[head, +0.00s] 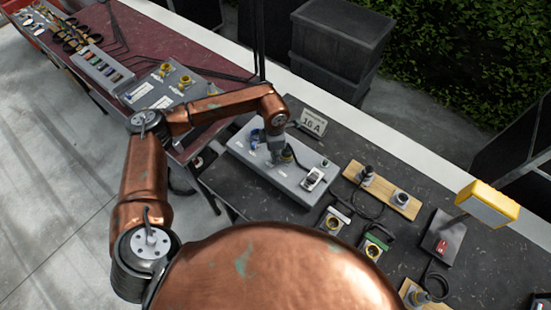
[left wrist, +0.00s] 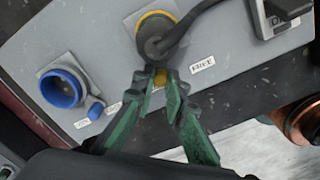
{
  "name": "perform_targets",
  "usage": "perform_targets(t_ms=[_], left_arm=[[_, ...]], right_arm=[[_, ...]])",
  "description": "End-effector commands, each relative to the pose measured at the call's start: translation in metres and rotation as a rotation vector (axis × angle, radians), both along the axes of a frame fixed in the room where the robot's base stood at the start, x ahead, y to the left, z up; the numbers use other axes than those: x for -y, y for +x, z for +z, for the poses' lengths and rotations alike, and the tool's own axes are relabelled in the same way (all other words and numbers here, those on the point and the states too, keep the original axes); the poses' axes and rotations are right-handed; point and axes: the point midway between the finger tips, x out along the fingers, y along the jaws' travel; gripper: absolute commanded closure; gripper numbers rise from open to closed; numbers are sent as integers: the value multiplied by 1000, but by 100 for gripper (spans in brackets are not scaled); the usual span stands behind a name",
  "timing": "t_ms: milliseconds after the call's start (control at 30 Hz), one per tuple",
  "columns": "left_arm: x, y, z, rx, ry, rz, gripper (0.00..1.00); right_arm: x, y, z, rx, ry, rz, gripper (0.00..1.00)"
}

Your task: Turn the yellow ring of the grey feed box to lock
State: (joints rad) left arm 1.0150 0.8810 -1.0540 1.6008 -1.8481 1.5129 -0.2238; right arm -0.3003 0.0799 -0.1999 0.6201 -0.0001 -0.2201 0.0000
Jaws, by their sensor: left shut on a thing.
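The grey feed box (head: 240,152) lies on the dark table, under my left arm. In the left wrist view the box top (left wrist: 105,40) fills much of the picture. Its yellow ring (left wrist: 150,16) sits around a dark plug with a thick black cable (left wrist: 195,12). My left gripper (left wrist: 161,84) has its green fingers closed on a small yellow part at the ring's near side. In the head view the left gripper (head: 277,153) points down at the box, and the ring is mostly hidden. My right gripper is not in view.
A blue socket (left wrist: 60,88) is on the box, left of the ring. A "16 A" sign (head: 313,122) stands behind the box. A wooden board (head: 380,190) with connectors lies to its right. A yellow lamp (head: 487,204) stands at far right.

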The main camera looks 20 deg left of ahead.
Motion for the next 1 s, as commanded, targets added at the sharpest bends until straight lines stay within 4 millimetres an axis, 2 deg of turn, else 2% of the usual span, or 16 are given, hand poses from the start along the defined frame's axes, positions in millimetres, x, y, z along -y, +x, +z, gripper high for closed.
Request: perform_targets(t_ms=[500, 533, 767, 1000], left_arm=[[-2, 2, 1, 2, 2, -19, 100], [-2, 2, 1, 2, 2, -19, 87], [-1, 1, 1, 1, 2, -19, 72], [-1, 1, 0, 0, 0, -20, 70]], right_arm=[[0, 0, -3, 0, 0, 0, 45], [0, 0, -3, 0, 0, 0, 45], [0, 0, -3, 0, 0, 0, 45], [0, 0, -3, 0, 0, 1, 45]])
